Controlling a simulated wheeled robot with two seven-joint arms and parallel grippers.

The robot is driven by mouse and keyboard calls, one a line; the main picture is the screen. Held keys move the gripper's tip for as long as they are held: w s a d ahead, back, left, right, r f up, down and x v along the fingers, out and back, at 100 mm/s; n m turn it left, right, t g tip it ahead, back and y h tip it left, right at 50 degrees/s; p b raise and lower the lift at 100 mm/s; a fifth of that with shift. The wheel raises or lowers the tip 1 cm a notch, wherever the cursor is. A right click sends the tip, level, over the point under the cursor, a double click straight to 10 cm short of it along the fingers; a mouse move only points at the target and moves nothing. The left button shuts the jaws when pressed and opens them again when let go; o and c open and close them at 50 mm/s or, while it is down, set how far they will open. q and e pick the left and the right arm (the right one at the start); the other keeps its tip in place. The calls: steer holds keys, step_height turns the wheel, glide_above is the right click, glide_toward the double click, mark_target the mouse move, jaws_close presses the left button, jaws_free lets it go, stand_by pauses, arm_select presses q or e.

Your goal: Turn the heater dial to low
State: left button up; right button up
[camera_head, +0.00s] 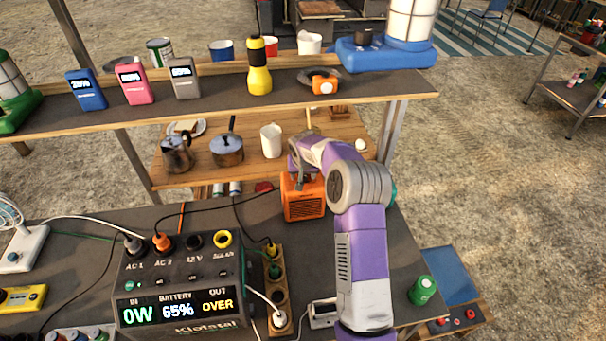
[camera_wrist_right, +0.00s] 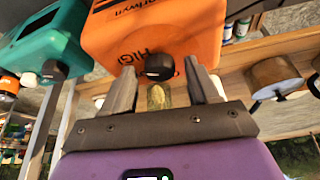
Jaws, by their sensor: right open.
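The orange heater (camera_head: 303,205) stands on the dark table near its back edge, under my right arm. In the right wrist view its orange body (camera_wrist_right: 130,30) fills the upper middle, with printed lettering that reads "HIGH" in part. The black heater dial (camera_wrist_right: 159,67) sits on that face. My right gripper (camera_wrist_right: 161,75) is open, with one finger on each side of the dial; whether they touch it I cannot tell. In the head view my right gripper (camera_head: 303,172) is over the heater, and the dial is hidden there. My left gripper is not in view.
A power station (camera_head: 180,285) reading "65%" and "OVER" stands left of the heater, with cables running from it. A power strip (camera_head: 277,298) lies between them. A teal device (camera_wrist_right: 55,42) with a black knob is beside the heater. A shelf (camera_head: 210,108) runs behind.

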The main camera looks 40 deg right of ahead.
steer(key=shift+c, duration=0.2)
steer(key=c, duration=1)
steer(key=n+y+p, duration=0.1)
steer(key=n, duration=0.2)
steer(key=shift+s+d+r+p, duration=0.1)
steer(key=shift+d+p, duration=0.05)
steer(key=shift+p, duration=0.2)
steer(key=n+y+p, duration=0.1)
steer(key=n, duration=0.1)
steer(key=shift+d+n+t, duration=0.1)
steer(key=shift+n+t, duration=0.3)
steer(key=n+y, duration=0.1)
steer(key=n, duration=0.1)
steer(key=shift+n, duration=0.3)
steer(key=shift+d+n+y+p, duration=0.1)
steer(key=shift+n+y+p, duration=0.5)
steer(key=shift+n, duration=1)
steer(key=shift+g, duration=0.3)
